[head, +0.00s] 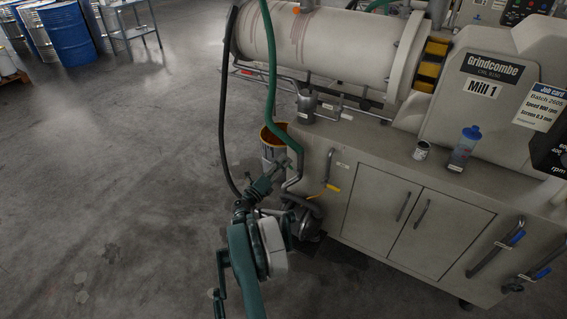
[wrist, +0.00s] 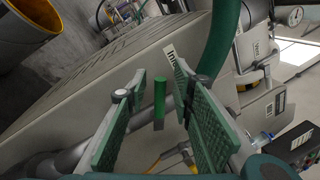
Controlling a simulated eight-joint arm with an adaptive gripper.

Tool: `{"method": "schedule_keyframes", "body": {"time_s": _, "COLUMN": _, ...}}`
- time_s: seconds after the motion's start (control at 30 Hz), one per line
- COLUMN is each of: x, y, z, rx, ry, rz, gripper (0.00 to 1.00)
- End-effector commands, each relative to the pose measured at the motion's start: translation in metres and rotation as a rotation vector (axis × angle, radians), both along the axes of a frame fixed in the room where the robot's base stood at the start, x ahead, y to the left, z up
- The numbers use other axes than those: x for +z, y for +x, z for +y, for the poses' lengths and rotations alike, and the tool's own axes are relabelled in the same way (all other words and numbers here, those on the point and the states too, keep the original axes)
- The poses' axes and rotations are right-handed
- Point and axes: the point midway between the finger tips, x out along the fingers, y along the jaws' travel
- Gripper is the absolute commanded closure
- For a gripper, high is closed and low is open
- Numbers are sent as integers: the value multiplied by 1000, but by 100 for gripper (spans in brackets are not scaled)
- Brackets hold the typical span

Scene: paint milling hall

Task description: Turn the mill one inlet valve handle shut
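In the wrist view a green-gripped valve handle (wrist: 159,98) on a grey stem stands between my finger pads, with gaps on both sides. In the head view my gripper (head: 284,170) is at the left end of the Mill 1 cabinet (head: 385,160), by the pipes. The handle is too small and covered to make out clearly there.
A green hose (head: 271,70) hangs down close to my gripper and crosses the wrist view. A yellow bucket (head: 265,137) stands beside the cabinet. A yellow handle (wrist: 170,154) is below my fingers.

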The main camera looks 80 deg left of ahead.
Motion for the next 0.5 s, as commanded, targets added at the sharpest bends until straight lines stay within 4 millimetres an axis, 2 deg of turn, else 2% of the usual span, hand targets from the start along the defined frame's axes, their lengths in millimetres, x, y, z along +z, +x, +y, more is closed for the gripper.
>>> {"method": "schedule_keyframes", "body": {"time_s": 0.5, "x": -12, "y": -57, "z": -45, "rx": 2, "ry": 0, "rz": 1, "gripper": 75}}
